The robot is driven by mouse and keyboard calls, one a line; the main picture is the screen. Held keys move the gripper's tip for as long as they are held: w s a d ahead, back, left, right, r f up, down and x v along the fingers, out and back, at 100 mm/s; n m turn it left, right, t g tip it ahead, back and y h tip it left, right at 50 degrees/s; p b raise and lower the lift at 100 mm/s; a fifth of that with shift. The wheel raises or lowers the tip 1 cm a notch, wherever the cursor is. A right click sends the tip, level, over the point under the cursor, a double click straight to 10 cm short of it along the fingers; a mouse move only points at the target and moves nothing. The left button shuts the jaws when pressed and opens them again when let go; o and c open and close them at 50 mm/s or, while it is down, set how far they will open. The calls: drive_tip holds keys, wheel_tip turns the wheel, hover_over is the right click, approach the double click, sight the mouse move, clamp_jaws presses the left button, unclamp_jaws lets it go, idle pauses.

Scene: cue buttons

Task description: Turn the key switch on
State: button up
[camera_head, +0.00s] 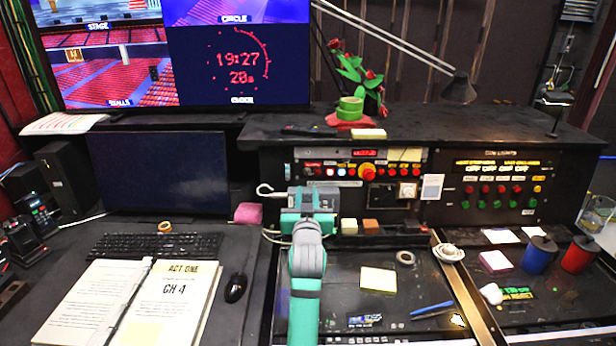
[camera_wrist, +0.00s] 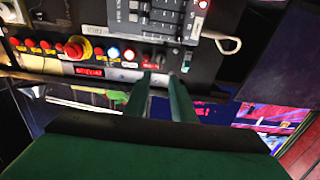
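My gripper (camera_wrist: 161,78) is open, with a gap between its two fingers and nothing held. In the wrist view the fingertips point at the end of a row of buttons on the black panel (camera_wrist: 190,84). A small dark shape (camera_wrist: 160,61) shows just beyond the gap; it may be the key switch, but it is too small to tell. Beside it are a red button (camera_wrist: 146,57) and lit white and blue buttons. In the head view my teal arm reaches the left end of the button panel (camera_head: 331,154) and hides part of it. The key's position cannot be read.
A red mushroom button with a yellow collar (camera_head: 367,171) stands out from the panel. A grey slider block (camera_wrist: 160,15) with a white cable lies close to the fingers. A dark monitor (camera_head: 158,172) is at the left, and a second panel (camera_head: 487,185) at the right.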

sight(307, 175)
drive_tip(key=w, duration=0.9)
drive_tip(key=shift+w, duration=0.15)
drive_tip(key=shift+a, duration=0.1)
drive_tip(key=c, duration=0.4)
clamp_jaws()
